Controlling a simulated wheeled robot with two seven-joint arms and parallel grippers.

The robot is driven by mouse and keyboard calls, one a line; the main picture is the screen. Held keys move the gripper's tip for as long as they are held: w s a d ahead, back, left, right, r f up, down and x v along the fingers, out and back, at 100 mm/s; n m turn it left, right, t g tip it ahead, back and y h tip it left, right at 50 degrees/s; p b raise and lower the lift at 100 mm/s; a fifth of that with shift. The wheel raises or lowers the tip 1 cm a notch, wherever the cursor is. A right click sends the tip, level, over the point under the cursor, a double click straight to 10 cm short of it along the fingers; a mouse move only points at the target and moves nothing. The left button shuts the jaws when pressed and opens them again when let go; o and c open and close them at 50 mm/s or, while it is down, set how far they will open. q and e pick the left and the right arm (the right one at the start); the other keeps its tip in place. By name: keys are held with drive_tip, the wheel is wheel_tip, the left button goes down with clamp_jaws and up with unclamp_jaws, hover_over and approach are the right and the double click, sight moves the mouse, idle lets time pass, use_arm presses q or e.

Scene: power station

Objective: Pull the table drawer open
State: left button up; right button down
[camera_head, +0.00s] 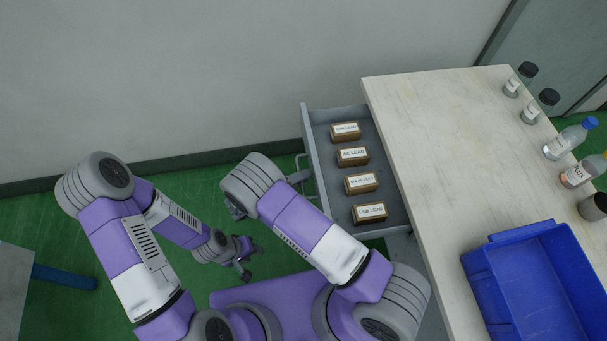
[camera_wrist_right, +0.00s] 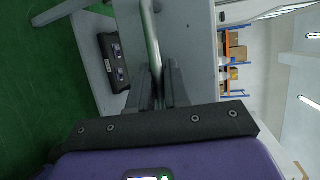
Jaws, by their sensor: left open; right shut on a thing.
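The grey table drawer (camera_head: 310,137) is pulled out from the left side of the pale wooden table (camera_head: 430,130). Several small labelled boxes, such as the USB lead box (camera_head: 370,212), lie in a row inside it. My right gripper (camera_head: 299,177) is at the drawer's front, partly hidden by my arm. In the right wrist view its fingers (camera_wrist_right: 158,85) are closed around the bar-shaped drawer handle (camera_wrist_right: 151,36). My left gripper (camera_head: 246,265) is open and empty, low over the green floor, away from the drawer.
A blue bin (camera_head: 535,280) stands on the table's near right. Several bottles, one blue-capped (camera_head: 571,138), line the right side. A grey wall (camera_head: 200,80) stands behind. A grey surface (camera_head: 14,290) is at the lower left.

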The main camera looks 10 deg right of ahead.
drive_tip(key=shift+a, duration=0.6)
drive_tip(key=c, duration=1.4)
unclamp_jaws()
drive_tip(key=shift+w, duration=0.1)
drive_tip(key=shift+c, duration=0.2)
drive_tip(key=shift+a, duration=0.1)
drive_tip(key=p+v, duration=0.1)
drive_tip(key=v, duration=0.6)
drive_tip(key=shift+a, duration=0.15)
